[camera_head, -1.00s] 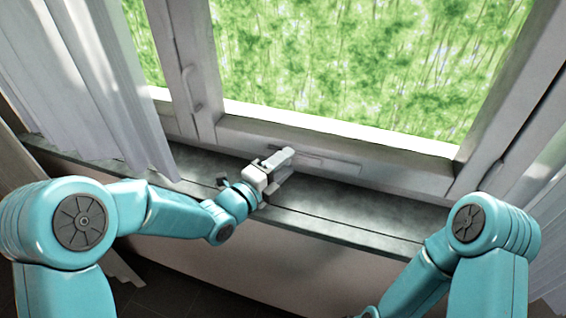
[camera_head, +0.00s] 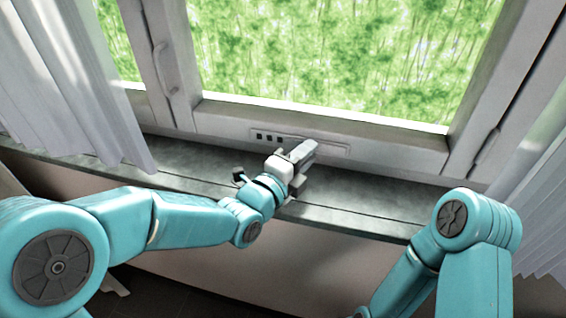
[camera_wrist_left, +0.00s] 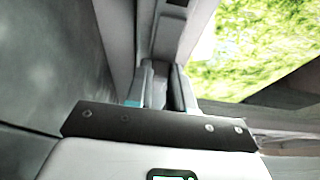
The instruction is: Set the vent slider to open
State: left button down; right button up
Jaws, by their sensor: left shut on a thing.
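The vent (camera_head: 336,150) is a long pale plate on the lower rail of the window frame. A short row of small dark slots (camera_head: 270,138) shows at its left part. My left gripper (camera_head: 304,153) is at the plate, just right of these slots, and is shut on the vent slider. In the head view the gripper covers the slider. In the left wrist view the two fingers (camera_wrist_left: 160,86) stand close together with a grey piece, the slider (camera_wrist_left: 157,95), between them. My right gripper is not in view.
The dark grey sill (camera_head: 360,205) runs under the window and is bare. A window handle (camera_head: 163,68) is on the frame at left. Pale curtains (camera_head: 70,90) hang at both sides. My right arm is bent at the lower right, clear of the vent.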

pick_arm(q)
jog(key=shift+s+d, duration=0.15)
jog(key=shift+d, duration=0.1)
jog(key=c, duration=1)
grip_release()
jog(key=shift+d, duration=0.1)
jog(key=shift+c, duration=0.2)
jog(key=b+v, duration=0.1)
jog(key=v, duration=1.5)
jog(key=shift+a+b, duration=0.2)
jog(key=shift+b, duration=0.1)
jog(key=shift+s, duration=0.15)
